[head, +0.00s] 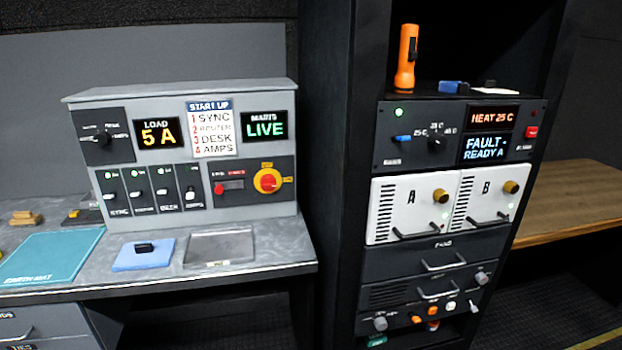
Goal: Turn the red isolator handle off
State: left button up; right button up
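The red isolator handle (267,181) sits on a round yellow plate at the lower right of the grey control panel (180,90). Its exact angle is too small to read surely. The mains display (265,126) above it reads LIVE in green, and the load display (160,133) reads 5 A. A second red knob (219,188) is to the left of the handle on the same dark plate. Neither of my grippers is in view.
Several breaker switches (138,190) with green lamps line the panel's lower left. On the desk in front lie a teal mat (50,258), a blue pad (143,258) and a metal tray (219,263). A black rack (330,150) stands right of the panel.

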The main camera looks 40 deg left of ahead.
aim_at(267, 181)
jog(key=z, duration=0.05)
jog(key=i, duration=0.95)
jog(key=u, duration=0.4)
